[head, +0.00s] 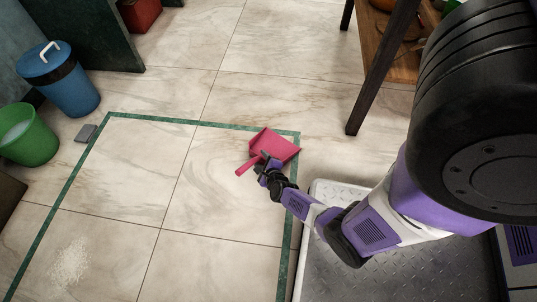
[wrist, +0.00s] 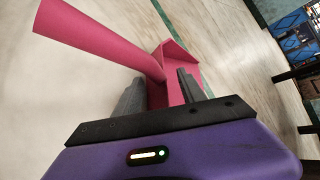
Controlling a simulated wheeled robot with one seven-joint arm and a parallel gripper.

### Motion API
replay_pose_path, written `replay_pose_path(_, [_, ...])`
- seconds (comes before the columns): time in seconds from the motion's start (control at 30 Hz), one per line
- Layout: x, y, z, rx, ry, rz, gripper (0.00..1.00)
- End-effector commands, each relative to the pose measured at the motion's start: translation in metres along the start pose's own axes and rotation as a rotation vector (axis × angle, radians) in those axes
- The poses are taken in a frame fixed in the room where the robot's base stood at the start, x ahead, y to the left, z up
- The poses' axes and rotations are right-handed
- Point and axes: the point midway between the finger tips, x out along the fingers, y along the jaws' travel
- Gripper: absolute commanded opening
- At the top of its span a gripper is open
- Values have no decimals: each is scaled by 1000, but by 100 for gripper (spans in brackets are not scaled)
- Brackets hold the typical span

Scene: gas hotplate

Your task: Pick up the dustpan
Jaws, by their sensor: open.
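The pink dustpan (head: 272,147) lies on the tiled floor near the corner of the green floor stripe, its handle pointing down and left in the head view. My gripper (head: 265,167) is at the dustpan, over the place where handle and pan meet. In the wrist view the dustpan (wrist: 175,75) shows beyond my gripper (wrist: 160,95), whose two grey fingers are apart. The lower end of the pink handle appears between the fingers, and the handle runs up to the left. I cannot tell whether either finger touches it.
A blue lidded bin (head: 70,85), a green bucket (head: 28,135) and a small grey block (head: 86,133) stand at the left. Pale crumbs (head: 70,263) lie at lower left. A wooden table (head: 385,45) stands at upper right. The floor left of the dustpan is clear.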

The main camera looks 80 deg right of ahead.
Motion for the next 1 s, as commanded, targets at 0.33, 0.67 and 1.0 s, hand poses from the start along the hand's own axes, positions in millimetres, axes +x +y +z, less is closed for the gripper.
replay_pose_path(0.33, [0,0,1,0,0,0,26])
replay_pose_path(0.67, [0,-1,1,0,-1,-1,0])
replay_pose_path(1.0, [-5,-7,6,1,-1,0,0])
